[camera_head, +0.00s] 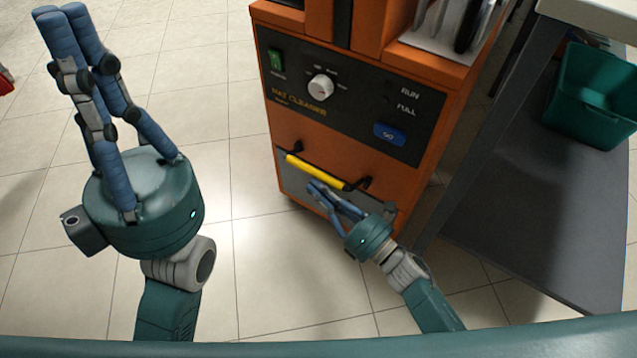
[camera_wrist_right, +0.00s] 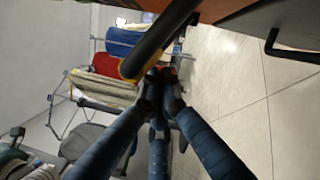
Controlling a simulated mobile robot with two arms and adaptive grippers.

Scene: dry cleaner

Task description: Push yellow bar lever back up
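The yellow bar lever (camera_head: 315,172) sits on two dark brackets low on the front of the orange mat cleaner (camera_head: 345,125). In the right wrist view the bar (camera_wrist_right: 128,70) is mostly in shadow, with a yellow end close by the fingertips. My right gripper (camera_head: 320,190) has blue fingers drawn together, just below the bar in the head view; whether they touch it I cannot tell. Its fingertips also meet in the wrist view (camera_wrist_right: 162,76), with nothing seen between them. My left gripper (camera_head: 62,14) is raised at the left, fingers together and empty, well away from the machine.
The cleaner's black panel has a white knob (camera_head: 321,87), a green switch (camera_head: 276,61) and a blue button (camera_head: 389,134). A grey table with a lower shelf (camera_head: 545,220) and a green bin (camera_head: 595,98) stands at the right. Tiled floor is clear left of the machine.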

